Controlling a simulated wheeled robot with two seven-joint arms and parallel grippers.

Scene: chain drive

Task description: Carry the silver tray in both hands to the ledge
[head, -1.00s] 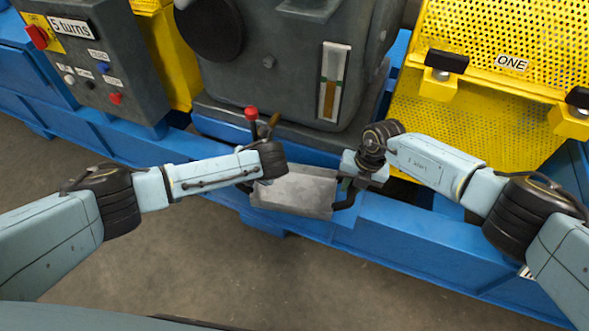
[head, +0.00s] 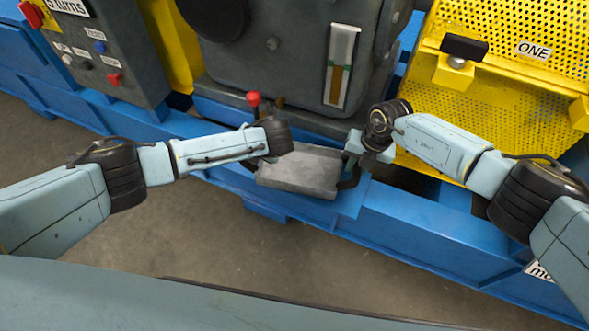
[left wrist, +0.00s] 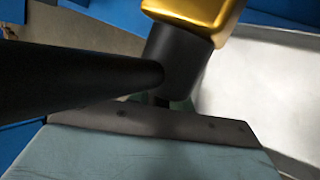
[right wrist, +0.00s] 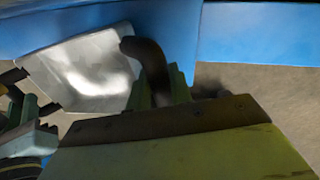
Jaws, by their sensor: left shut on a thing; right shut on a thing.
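The silver tray (head: 300,172) is a shallow grey metal plate, held roughly level between my two grippers, over the blue ledge (head: 330,207) at the machine's front. I cannot tell whether it touches the ledge. My left gripper (head: 264,162) is at the tray's left end, its fingers mostly hidden by the wrist. My right gripper (head: 350,172) is shut on the black handle at the tray's right end; that handle (right wrist: 152,62) shows between the fingers in the right wrist view. The tray also fills the right of the left wrist view (left wrist: 265,90).
A red-knobbed lever (head: 253,99) stands just behind my left gripper. The grey machine housing (head: 285,60) rises behind the tray. A yellow perforated guard (head: 500,90) is at right, a grey control box (head: 90,60) at left. Open floor (head: 200,235) lies in front.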

